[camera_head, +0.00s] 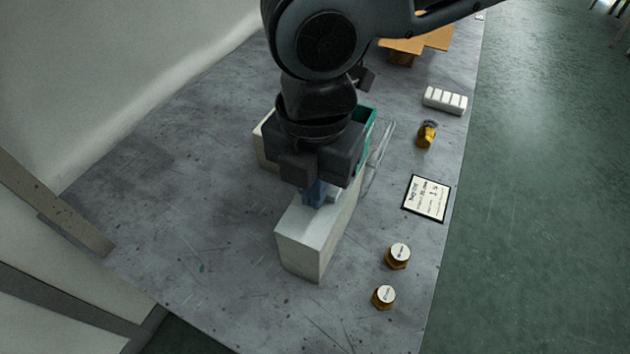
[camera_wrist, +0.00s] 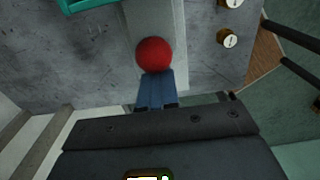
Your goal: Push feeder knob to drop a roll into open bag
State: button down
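The feeder is a pale grey box (camera_head: 300,240) under my arm in the head view. Its top also shows as a pale strip in the wrist view (camera_wrist: 153,18). The round red knob (camera_wrist: 153,54) is clear in the wrist view but hidden behind my arm in the head view. My gripper (camera_wrist: 156,76) has its blue fingers close together, shut, with tips right at the knob's near edge; I cannot tell whether they touch. The fingers also show over the box in the head view (camera_head: 316,192). A clear, thin-edged shape (camera_head: 379,158), perhaps the bag, stands right of the box. No roll is visible.
A teal bin (camera_head: 366,116) stands behind the feeder. Along the table's right side are two brass pieces with white caps (camera_head: 398,255) (camera_head: 384,296), a printed card (camera_head: 426,198), a yellow piece (camera_head: 426,136) and a white slotted block (camera_head: 445,100). The front left table is clear.

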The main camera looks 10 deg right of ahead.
jog(key=shift+s+a+p, duration=0.65)
jog(key=shift+s+a, duration=2.35)
jog(key=shift+s, duration=0.85)
notch_tip(320, 180, up, 8)
jog(key=p, duration=0.7)
